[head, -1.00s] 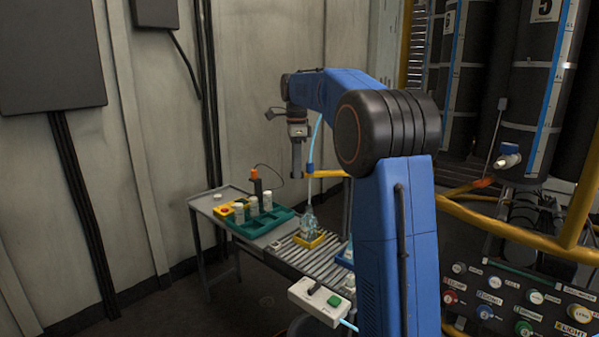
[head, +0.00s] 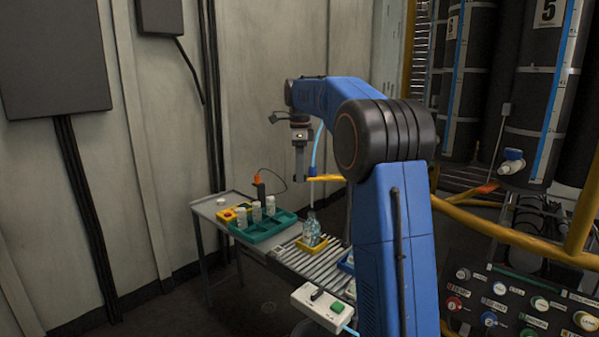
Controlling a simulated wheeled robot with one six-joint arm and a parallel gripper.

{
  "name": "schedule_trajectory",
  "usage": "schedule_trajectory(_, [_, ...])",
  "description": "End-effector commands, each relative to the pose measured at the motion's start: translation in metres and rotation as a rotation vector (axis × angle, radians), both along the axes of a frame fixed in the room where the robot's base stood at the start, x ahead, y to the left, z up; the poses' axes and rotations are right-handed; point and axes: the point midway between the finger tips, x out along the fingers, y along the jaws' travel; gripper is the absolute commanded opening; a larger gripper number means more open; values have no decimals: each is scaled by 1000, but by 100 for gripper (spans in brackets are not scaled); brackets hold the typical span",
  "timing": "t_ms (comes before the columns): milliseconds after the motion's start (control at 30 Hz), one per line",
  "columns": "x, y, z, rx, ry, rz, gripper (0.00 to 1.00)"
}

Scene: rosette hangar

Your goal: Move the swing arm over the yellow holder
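The swing arm (head: 330,179) is a thin yellow bar running from behind my blue arm to the left, with a blue fitting and a light blue hose at its end. A pale thin tube hangs below this end. The yellow holder (head: 322,248) sits on the roller conveyor and holds a clear bottle (head: 311,230). The swing arm's end appears above the bottle and holder. My gripper (head: 299,179) points down right beside the swing arm's end; I cannot tell whether they touch. Its fingers are small and seen side-on, so their opening is unclear.
A green tray (head: 262,233) with several white containers stands on the table (head: 206,208) left of the holder. A black post with an orange top (head: 259,183) rises behind it. A white switch box (head: 323,308) is at the front. Yellow railing and a button panel (head: 520,310) are right.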

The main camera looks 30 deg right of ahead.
Motion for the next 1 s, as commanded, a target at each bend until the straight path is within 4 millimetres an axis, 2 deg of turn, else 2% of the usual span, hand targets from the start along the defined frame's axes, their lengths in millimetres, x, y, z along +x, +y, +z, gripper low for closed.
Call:
schedule_trajectory(200, [0,0,2,0,0,0,36])
schedule_trajectory(367, [1,0,16,0,-2,0,36])
schedule_trajectory(1000, [1,0,134,-1,-3,0,36])
